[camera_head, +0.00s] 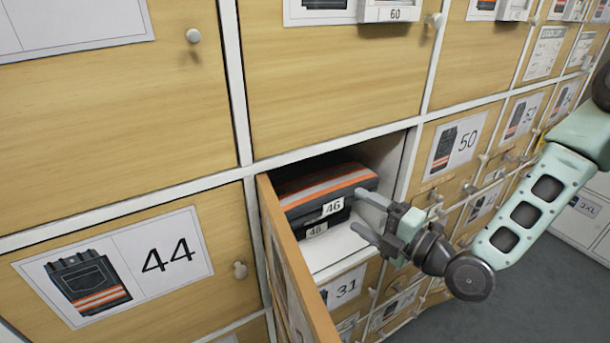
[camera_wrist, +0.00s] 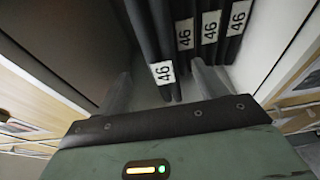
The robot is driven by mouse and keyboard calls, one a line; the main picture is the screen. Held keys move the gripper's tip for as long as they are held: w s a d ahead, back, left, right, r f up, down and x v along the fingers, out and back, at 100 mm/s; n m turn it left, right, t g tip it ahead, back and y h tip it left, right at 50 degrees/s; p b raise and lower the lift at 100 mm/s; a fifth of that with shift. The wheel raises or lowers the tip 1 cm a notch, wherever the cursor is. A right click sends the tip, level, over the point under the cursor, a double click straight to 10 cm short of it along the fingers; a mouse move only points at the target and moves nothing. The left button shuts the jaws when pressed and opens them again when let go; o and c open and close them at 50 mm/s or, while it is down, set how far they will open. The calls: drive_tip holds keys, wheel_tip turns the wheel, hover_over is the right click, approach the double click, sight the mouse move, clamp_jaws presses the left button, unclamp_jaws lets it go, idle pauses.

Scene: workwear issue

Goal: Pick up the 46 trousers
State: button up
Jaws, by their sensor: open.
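Folded dark trousers (camera_head: 318,185) with orange and pale stripes and a "46" tag lie on top of a stack inside an open compartment. More folded trousers (camera_head: 303,224) with a "46" tag lie under them. My gripper (camera_head: 368,215) is open at the compartment's mouth, just right of the stack. In the wrist view the folded trousers (camera_wrist: 150,40) appear as upright dark bands with several "46" tags. One tag, closest to the camera, shows between the two spread fingers (camera_wrist: 162,88). I see no finger closed on cloth.
The compartment's wooden door (camera_head: 292,275) stands open on the left. The "44" door (camera_head: 125,265) and the "50" door (camera_head: 455,150) are shut, with small knobs. The compartment's white floor (camera_head: 340,252) is bare at the right of the stack.

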sight(329, 193)
drive_tip(key=p+x, duration=0.2)
drive_tip(key=x, duration=0.7)
drive_tip(key=shift+w+a, duration=0.2)
drive_tip(key=c, duration=1.3)
clamp_jaws()
drive_tip(key=shift+r, duration=0.15)
